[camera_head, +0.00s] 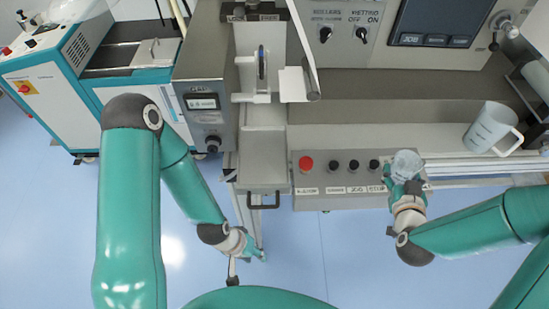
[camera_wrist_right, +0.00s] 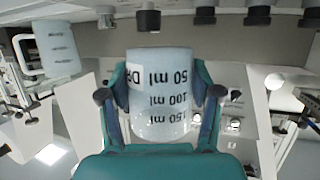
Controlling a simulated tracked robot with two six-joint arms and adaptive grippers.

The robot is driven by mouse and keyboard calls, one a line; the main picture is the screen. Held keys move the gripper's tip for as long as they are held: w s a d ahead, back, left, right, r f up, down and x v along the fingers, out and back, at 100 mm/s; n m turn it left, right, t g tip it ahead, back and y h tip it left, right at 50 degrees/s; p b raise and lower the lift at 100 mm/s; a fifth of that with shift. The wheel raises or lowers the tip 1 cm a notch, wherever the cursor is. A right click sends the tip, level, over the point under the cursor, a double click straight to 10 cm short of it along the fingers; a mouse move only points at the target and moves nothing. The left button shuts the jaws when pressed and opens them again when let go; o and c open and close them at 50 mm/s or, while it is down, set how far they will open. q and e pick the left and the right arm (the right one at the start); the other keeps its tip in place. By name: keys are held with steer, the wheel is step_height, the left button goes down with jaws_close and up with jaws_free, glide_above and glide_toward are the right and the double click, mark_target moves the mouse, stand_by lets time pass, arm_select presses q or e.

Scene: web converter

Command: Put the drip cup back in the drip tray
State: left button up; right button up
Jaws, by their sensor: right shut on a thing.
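The drip cup (camera_head: 407,163) is a small translucent cup with black ml marks, plain in the right wrist view (camera_wrist_right: 160,85). My right gripper (camera_head: 406,186) is shut on it, with a finger on each side of the cup. The cup is at the right end of the button panel in the head view; its height above it is hard to tell. A grey tray-like box (camera_head: 263,176) with a black front handle is left of the panel, and may be the drip tray. My left gripper (camera_head: 257,254) is low, in front of that box; its fingers are too small to read.
The button panel (camera_head: 340,190) has a red button (camera_head: 306,163) and several black knobs. A roller and white web (camera_head: 295,84) hang above the box. Blue floor is open in front.

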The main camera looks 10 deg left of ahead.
steer(key=shift+a, duration=0.25)
steer(key=shift+w+a, duration=0.1)
steer(key=shift+a, duration=0.05)
steer(key=a+b, duration=0.1)
steer(key=a, duration=0.1)
steer(key=a+r+n+y+b, duration=0.1)
steer(key=a, duration=0.1)
steer(key=a+y+b, duration=0.1)
steer(key=a, duration=0.1)
steer(key=shift+s+r+n+b, duration=0.2)
steer(key=shift+n+b, duration=0.2)
steer(key=s+a+r+n+g+y+b, duration=0.2)
steer(key=s+a+r+n+y+b, duration=0.15)
steer(key=s+a, duration=0.45)
steer(key=s+a+r+n+g+y+b, duration=0.1)
steer(key=s+a+r+n+y+b, duration=0.15)
steer(key=s+a+b, duration=0.6)
steer(key=y+p, duration=0.1)
steer(key=p, duration=0.9)
glide_above(265, 168)
steer(key=s+d, duration=0.2)
steer(key=s, duration=0.1)
step_height(265, 168, down, 6)
steer(key=shift+w+f, duration=0.1)
steer(key=shift+w+a+f+p, duration=0.3)
steer(key=shift+w+a+f, duration=0.8)
steer(key=shift+w+f, duration=0.25)
